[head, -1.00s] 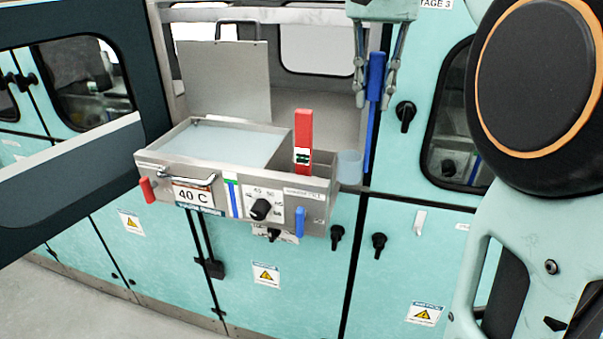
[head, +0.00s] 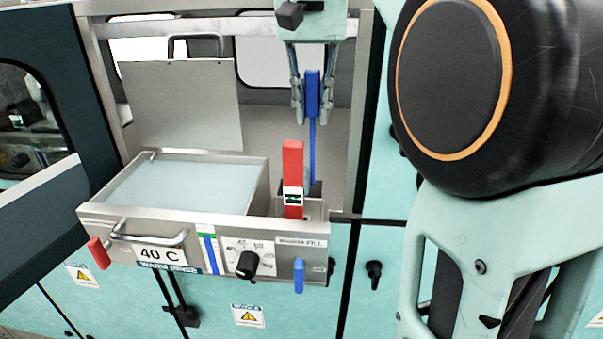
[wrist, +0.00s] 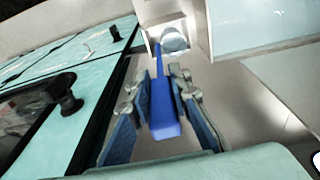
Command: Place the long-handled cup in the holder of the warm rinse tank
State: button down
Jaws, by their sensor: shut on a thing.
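My gripper (head: 312,85) points down and is shut on the blue handle (head: 312,100) of the long-handled cup. In the wrist view the handle (wrist: 163,105) runs between the fingers to the pale round cup (wrist: 174,40). The cup appears over or within the small square holder opening; its exact depth is unclear. In the head view the red post partly hides the cup bowl. The warm rinse tank (head: 92,215), labelled 40 C, has a pale liquid surface. The holder (head: 316,208) is the small metal compartment at its right end.
A red upright post (head: 293,180) stands close to the left of the cup. A raised metal panel (head: 180,105) stands behind the tank. A black knob (head: 247,264) and a blue lever (head: 298,276) are on the tank front. Cabinet walls frame the bay.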

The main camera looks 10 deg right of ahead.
aim_at(312, 81)
jog(key=shift+f+b, duration=0.55)
jog(key=shift+f, duration=3.15)
jog(key=c, duration=1.8)
grip_release()
jog(key=r, duration=0.4)
jog(key=s+r+p, duration=0.1)
jog(key=r, duration=0.3)
jog(key=r+p, duration=0.1)
jog(key=r, duration=0.3)
jog(key=shift+s+a+r, duration=0.1)
jog(key=shift+s+a, duration=0.05)
jog(key=shift+a, duration=0.15)
